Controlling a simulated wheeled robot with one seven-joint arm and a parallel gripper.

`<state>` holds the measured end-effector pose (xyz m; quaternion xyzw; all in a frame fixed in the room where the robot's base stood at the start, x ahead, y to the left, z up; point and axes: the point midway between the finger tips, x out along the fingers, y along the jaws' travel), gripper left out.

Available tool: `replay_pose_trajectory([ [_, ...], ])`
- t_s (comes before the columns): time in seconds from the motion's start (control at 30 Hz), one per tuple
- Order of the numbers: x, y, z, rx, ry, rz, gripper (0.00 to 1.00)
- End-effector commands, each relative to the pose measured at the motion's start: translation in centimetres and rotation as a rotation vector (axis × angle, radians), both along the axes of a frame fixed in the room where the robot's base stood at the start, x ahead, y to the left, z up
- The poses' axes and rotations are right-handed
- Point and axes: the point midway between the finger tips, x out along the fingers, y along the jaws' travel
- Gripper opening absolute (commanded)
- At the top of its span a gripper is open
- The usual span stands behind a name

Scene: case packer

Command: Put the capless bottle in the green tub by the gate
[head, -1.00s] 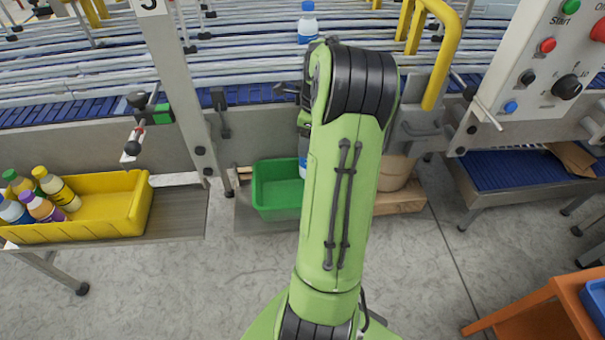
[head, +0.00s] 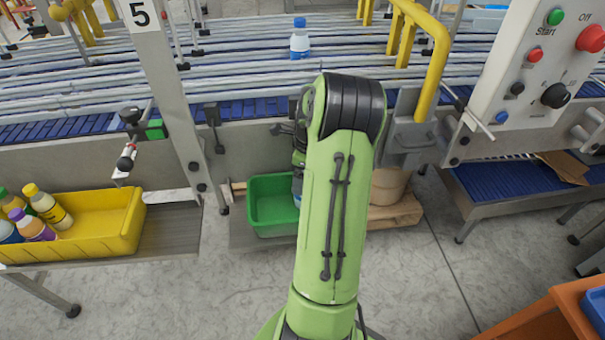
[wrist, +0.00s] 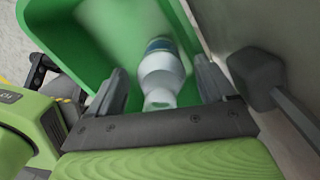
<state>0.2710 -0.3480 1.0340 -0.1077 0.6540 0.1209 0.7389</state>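The green tub (head: 272,224) stands low, below the conveyor's front wall; it also fills much of the wrist view (wrist: 68,62). A white bottle with a blue band (wrist: 163,72) is in the wrist view, its bare neck toward my gripper and no cap visible. It is over or inside the tub; I cannot tell whether it touches the floor of it. A sliver of it shows at the tub's right edge in the head view (head: 297,182). My gripper (wrist: 165,85) has its fingers apart, one each side of the bottle, with gaps between.
A yellow tub (head: 108,246) with several capped bottles stands at left. A blue-capped bottle (head: 300,40) stands on the conveyor (head: 230,72). A yellow rail (head: 432,70) and control panel (head: 540,75) are at right, an orange stand (head: 545,318) at lower right.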

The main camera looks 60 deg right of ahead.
Motion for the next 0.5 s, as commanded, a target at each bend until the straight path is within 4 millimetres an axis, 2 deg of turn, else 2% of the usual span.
replay_pose_trajectory([
  [0.17,0.0,0.0,0.1,0.0,0.0,0.0,0.83],
  [0.27,0.0,-0.1,1.1,-0.004,-0.001,0.0,0.83],
  [0.37,-0.3,-0.2,3.3,-0.006,-0.002,-0.002,0.83],
  [0.5,-0.8,-0.4,7.3,-0.006,-0.003,-0.002,0.83],
])
